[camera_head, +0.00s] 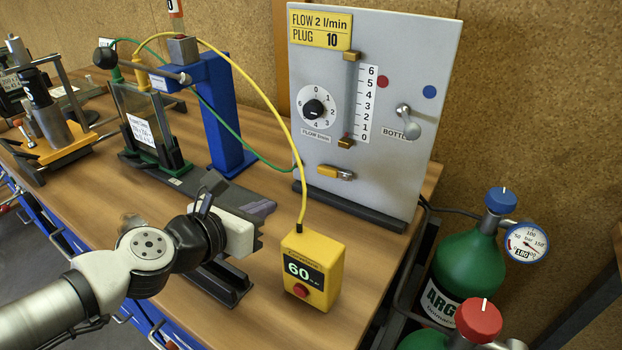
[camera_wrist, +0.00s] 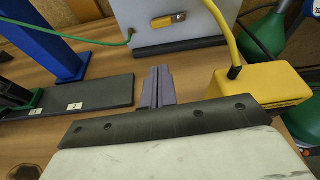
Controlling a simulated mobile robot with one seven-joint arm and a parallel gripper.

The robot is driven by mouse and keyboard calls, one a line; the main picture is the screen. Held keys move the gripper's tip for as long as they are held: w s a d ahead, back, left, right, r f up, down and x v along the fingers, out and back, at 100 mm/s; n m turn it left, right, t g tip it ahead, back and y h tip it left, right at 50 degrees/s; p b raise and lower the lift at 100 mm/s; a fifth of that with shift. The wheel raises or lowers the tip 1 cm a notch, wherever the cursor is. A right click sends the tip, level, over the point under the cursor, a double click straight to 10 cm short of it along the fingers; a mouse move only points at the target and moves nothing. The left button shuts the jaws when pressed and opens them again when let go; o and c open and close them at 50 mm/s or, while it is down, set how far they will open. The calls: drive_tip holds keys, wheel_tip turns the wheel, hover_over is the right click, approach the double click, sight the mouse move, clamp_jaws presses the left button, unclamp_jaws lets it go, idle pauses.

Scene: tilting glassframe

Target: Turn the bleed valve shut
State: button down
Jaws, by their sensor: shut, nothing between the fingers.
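The grey panel (camera_head: 375,110) stands upright at the back of the bench. Low on it is a small valve with a yellow lever (camera_head: 328,170), which appears to be the bleed valve; I see no readable label on it. Its lever lies roughly level, with the metal body at its right end. It also shows at the top of the wrist view (camera_wrist: 163,21). My gripper (camera_head: 268,207) is in front of and below the panel's left part, apart from the valve. In the wrist view its fingers (camera_wrist: 158,75) are together and empty, pointing toward the panel's base.
A yellow box reading 60 (camera_head: 312,268) stands close right of my gripper, its yellow cable (camera_head: 292,130) rising in an arc. A green hose (camera_head: 245,142) runs to the panel. A blue post (camera_head: 225,120) stands left. Green gas bottles (camera_head: 465,262) stand beyond the bench's right edge.

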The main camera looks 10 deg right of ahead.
sight(322, 174)
drive_tip(key=p+x, duration=0.2)
drive_tip(key=x, duration=1.7)
drive_tip(key=shift+w, duration=0.15)
drive_tip(key=shift+r+p, duration=0.45)
drive_tip(key=shift+r, duration=0.2)
drive_tip(key=shift+w+r, duration=0.15)
drive_tip(key=shift+r, duration=0.05)
